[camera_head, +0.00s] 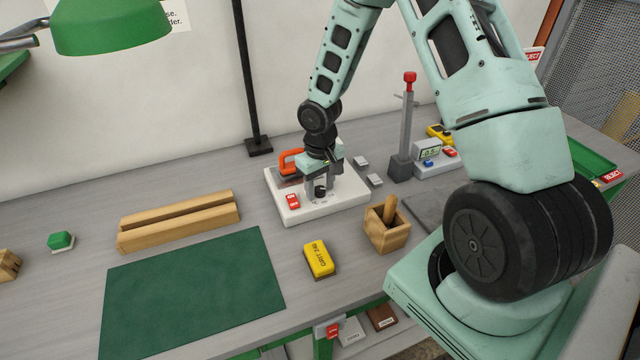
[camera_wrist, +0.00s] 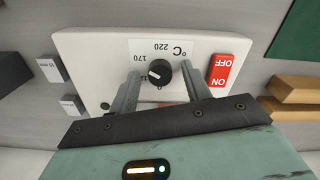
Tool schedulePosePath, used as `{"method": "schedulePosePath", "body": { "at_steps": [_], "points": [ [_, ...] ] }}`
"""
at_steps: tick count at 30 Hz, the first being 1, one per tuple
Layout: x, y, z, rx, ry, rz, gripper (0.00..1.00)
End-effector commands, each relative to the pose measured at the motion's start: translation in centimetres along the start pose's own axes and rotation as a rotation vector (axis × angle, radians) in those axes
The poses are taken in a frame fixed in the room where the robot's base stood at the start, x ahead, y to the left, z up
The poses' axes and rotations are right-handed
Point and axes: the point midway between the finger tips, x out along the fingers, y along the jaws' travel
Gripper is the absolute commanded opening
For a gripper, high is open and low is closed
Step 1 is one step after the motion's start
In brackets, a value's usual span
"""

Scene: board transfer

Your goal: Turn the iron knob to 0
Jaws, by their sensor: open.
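The iron knob (camera_wrist: 158,73) is a black round dial with a white pointer mark, on a white base (camera_wrist: 85,50). In the wrist view its mark points left and slightly down, below the printed 170. In the head view the knob (camera_head: 320,191) is under my gripper (camera_head: 322,181). My gripper (camera_wrist: 159,70) is open, with one finger on each side of the knob and gaps between. The orange iron handle (camera_head: 291,160) is behind, partly hidden by my arm.
A red ON/OFF switch (camera_wrist: 222,70) sits on the base beside the knob. Two small grey blocks (camera_head: 374,180) lie right of the base. A wooden box (camera_head: 387,236), yellow grit block (camera_head: 319,259), wooden beams (camera_head: 180,220) and green mat (camera_head: 195,290) lie around it.

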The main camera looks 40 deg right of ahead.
Motion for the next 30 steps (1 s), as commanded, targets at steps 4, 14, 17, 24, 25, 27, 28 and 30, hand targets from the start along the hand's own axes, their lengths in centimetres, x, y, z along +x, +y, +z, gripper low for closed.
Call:
{"method": "schedulePosePath", "body": {
  "at_steps": [4, 14, 17, 24, 25, 27, 28, 30],
  "points": [
    [0.01, 0.0, -0.02, 0.0, 0.0, 0.0, 0.48],
    [-0.03, 0.0, -0.01, 0.0, 0.0, 0.0, 0.04],
    [-0.04, 0.0, -0.01, -0.005, 0.0, 0.0, 0.04],
    [-0.1, -0.01, -0.03, -0.073, 0.0, 0.0, 0.04],
    [-0.11, -0.01, -0.03, -0.088, 0.001, 0.0, 0.04],
    [-0.14, -0.02, -0.05, -0.132, 0.001, 0.0, 0.04],
    [-0.15, -0.02, -0.05, -0.153, 0.001, 0.0, 0.04],
    [-0.17, -0.03, -0.07, -0.209, 0.001, 0.0, 0.04]
  ]
}}
